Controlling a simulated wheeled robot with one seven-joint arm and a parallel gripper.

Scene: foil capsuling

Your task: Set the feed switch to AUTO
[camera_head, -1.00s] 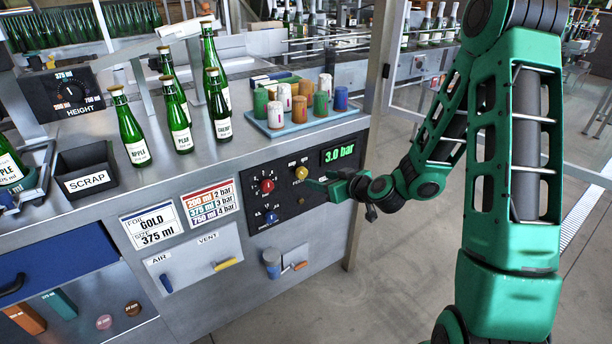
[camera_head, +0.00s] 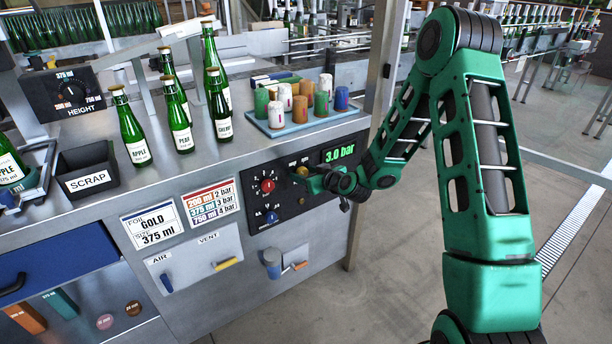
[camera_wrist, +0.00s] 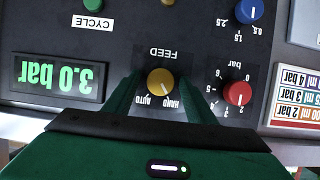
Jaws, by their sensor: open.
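The feed switch is a yellow knob (camera_wrist: 161,82) on the dark control panel, seen upside down in the wrist view. Its labels read HAND and AUTO, and its small pointer mark appears to face HAND. My gripper (camera_wrist: 160,79) is open, with one green finger on each side of the knob; I cannot tell whether they touch it. In the head view my gripper (camera_head: 308,180) is at the panel and partly covers the knob (camera_head: 302,171).
A red knob (camera_wrist: 237,93) with a bar scale and a blue knob (camera_wrist: 249,11) sit beside the switch. The pressure display (camera_wrist: 54,76) reads 3.0 bar. A green CYCLE button (camera_wrist: 92,4) is nearby. A tray (camera_head: 262,128) of capsules stands on the counter above the panel.

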